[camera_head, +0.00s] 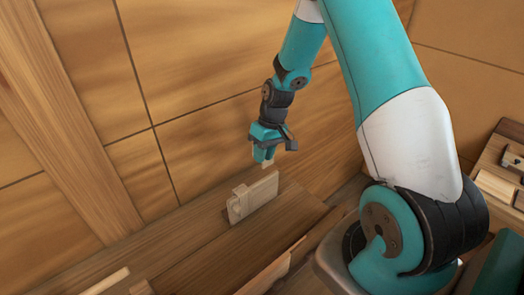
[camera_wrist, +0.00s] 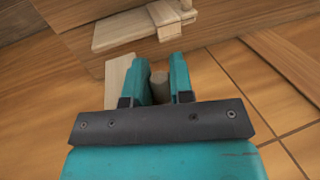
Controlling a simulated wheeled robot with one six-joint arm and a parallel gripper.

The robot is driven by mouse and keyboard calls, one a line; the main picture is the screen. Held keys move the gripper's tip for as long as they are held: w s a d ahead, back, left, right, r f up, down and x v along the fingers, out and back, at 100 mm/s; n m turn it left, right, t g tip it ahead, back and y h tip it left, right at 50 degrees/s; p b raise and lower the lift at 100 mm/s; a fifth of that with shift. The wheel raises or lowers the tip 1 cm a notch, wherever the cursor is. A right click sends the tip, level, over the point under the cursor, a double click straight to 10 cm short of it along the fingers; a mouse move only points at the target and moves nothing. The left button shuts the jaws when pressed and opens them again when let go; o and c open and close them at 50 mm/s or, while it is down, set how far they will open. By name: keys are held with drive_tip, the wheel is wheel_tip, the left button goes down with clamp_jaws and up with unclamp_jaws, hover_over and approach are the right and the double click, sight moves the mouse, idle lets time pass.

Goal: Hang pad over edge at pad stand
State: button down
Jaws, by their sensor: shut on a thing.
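My gripper (camera_head: 264,157) hangs in the air, pointing down, just above and behind an upright pale board (camera_head: 262,192), which I take for the pad stand. The board lies beyond the fingertips in the wrist view (camera_wrist: 122,31), apart from the gripper. A notched block (camera_head: 238,203) sits over the board's left end, and it also shows in the wrist view (camera_wrist: 166,20).
The board stands on a wooden ledge (camera_head: 190,232) along the planked wall (camera_head: 205,90). Loose wood strips (camera_head: 272,272) lie in front. A tray with wooden pieces (camera_head: 497,186) is at the far right. The air around the gripper is clear.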

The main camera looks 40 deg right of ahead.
wheel_tip(320, 180, down, 18)
drive_tip(key=b, duration=1.2)
drive_tip(key=shift+r, duration=0.15)
drive_tip(key=shift+f+b, duration=0.2)
drive_tip(key=shift+b, duration=0.15)
drive_tip(key=c, duration=0.9)
unclamp_jaws()
drive_tip(key=b+v, duration=0.3)
drive_tip(key=v, duration=1.4)
drive_tip(key=shift+s+d+r, duration=0.1)
drive_tip(key=shift+d+r, duration=0.05)
drive_tip(key=shift+r, duration=0.1)
